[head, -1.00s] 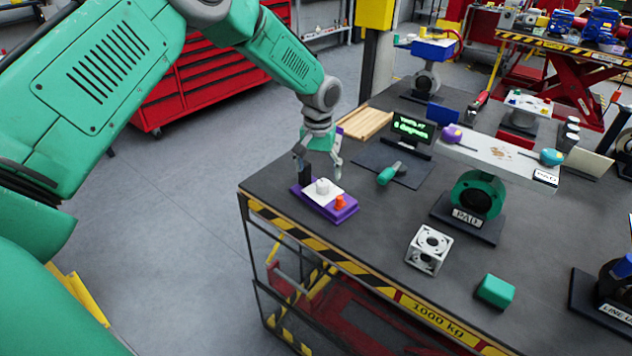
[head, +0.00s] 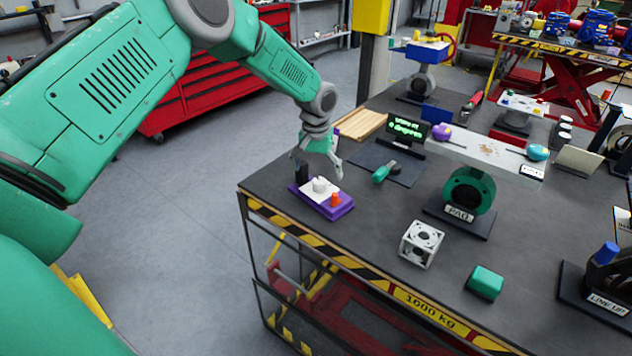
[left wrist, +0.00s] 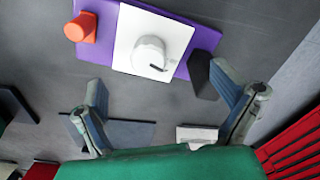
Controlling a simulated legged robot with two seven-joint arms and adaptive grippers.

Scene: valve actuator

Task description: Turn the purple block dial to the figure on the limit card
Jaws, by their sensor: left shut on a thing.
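The purple block (head: 323,207) lies near the table's left corner. Its white plate carries a round white dial (head: 320,185) with a dark pointer mark; an orange peg (head: 336,198) stands at one end and a black post (head: 302,173) at the other. In the left wrist view the dial (left wrist: 149,55) is fully visible. My left gripper (head: 320,168) is above and behind the block. Its fingers (left wrist: 165,90) are spread with a clear gap and nothing visibly held; the dial lies beyond their tips. My right gripper is out of view. I cannot tell which card is the limit card.
A green valve (head: 468,192), a white cube (head: 421,244) and a green block (head: 485,282) stand to the right. The front edge is striped.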

